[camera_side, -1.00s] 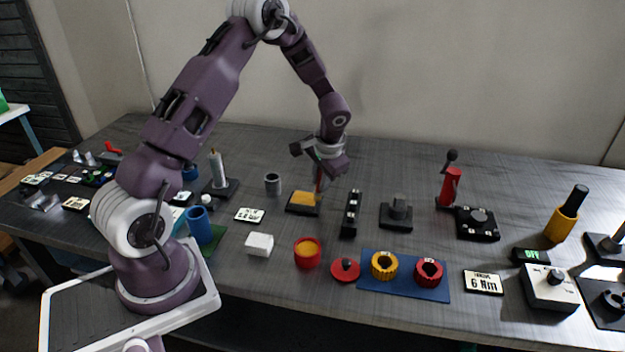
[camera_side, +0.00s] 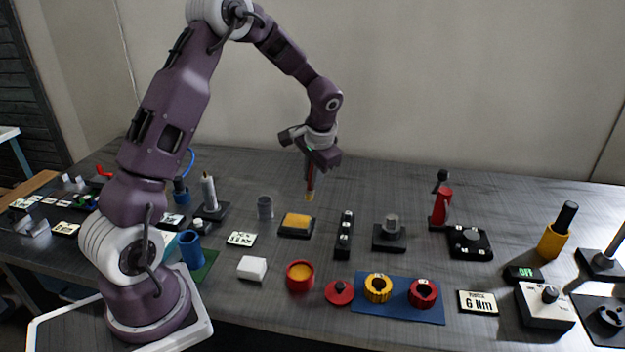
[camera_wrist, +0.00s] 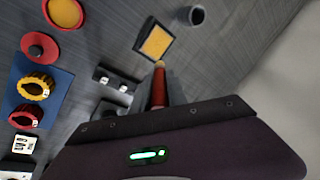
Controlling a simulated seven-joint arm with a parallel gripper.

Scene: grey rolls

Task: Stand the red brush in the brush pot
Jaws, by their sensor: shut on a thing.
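The red brush (camera_side: 310,184) hangs from my gripper (camera_side: 312,168) with its yellow tip down. In the wrist view the brush (camera_wrist: 158,90) shows between the fingers of my gripper (camera_wrist: 166,92), its tip pointing away from the camera. My gripper is shut on it, and the tip is clear of the table. A small grey open cup (camera_side: 265,208), which looks like the brush pot, stands upright to the left of the brush in the side view. The cup also shows at the top of the wrist view (camera_wrist: 197,15). Nothing is seen standing in it.
A black tray with a yellow pad (camera_side: 297,224) lies below the brush. A black block (camera_side: 344,235) and a grey-knobbed base (camera_side: 389,235) stand to its right. A red pot with yellow inside (camera_side: 300,276) and a white block (camera_side: 252,268) are nearer the front.

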